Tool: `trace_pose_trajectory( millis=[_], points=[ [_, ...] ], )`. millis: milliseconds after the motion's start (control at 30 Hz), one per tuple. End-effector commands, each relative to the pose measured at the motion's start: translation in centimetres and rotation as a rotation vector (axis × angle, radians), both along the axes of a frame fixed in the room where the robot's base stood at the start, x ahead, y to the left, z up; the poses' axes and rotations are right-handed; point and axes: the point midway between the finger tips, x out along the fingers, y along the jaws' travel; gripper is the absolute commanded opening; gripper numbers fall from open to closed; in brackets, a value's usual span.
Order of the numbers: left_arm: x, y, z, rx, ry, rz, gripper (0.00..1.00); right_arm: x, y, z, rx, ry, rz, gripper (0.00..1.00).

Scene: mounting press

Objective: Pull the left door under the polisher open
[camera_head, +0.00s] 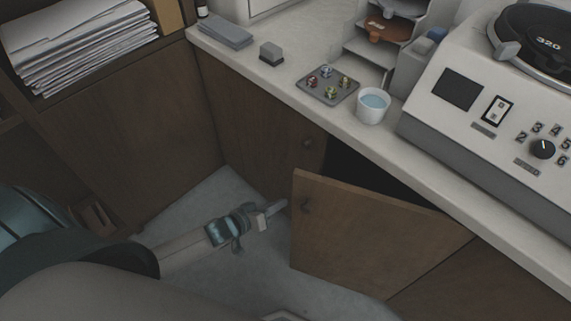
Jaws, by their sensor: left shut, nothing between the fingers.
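The polisher (487,135) stands on the counter at the right, with a dark round disc marked 320 on top. Below it, a brown wooden door (375,235) stands partly open, swung out from the cabinet, with a dark gap behind its top edge. My left gripper (281,206) is just left of the door's free edge, near the knob's height. Its fingers are shut with nothing between them; whether they touch the door edge I cannot tell. My right gripper is not in view.
Another closed cabinet door (262,135) with a round knob is left of the opening. On the counter are a white cup (372,105) of blue liquid, a grey tray (327,86) with small samples, and a grey block (271,53). Papers (78,45) lie on a shelf at upper left.

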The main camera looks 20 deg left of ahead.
Motion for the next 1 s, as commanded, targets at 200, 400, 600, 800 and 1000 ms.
trace_pose_trajectory(
  millis=[200, 400, 600, 800, 1000],
  points=[
    [3.1, 0.8, 9.0, -0.298, -0.085, -0.119, 0.0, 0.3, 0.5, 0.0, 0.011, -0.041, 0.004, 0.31],
    [2.4, 2.1, 16.7, -0.599, -0.008, -0.294, 0.0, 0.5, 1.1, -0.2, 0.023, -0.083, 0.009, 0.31],
    [-0.2, 4.3, 22.3, -0.814, 0.178, -0.441, 0.0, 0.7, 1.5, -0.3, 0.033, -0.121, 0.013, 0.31],
    [-2.0, 5.7, 24.8, -0.91, 0.309, -0.501, 0.0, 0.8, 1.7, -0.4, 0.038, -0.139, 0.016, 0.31],
    [-2.3, 5.8, 25.1, -0.924, 0.329, -0.508, 0.0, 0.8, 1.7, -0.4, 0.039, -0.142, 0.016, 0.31]
  ],
)
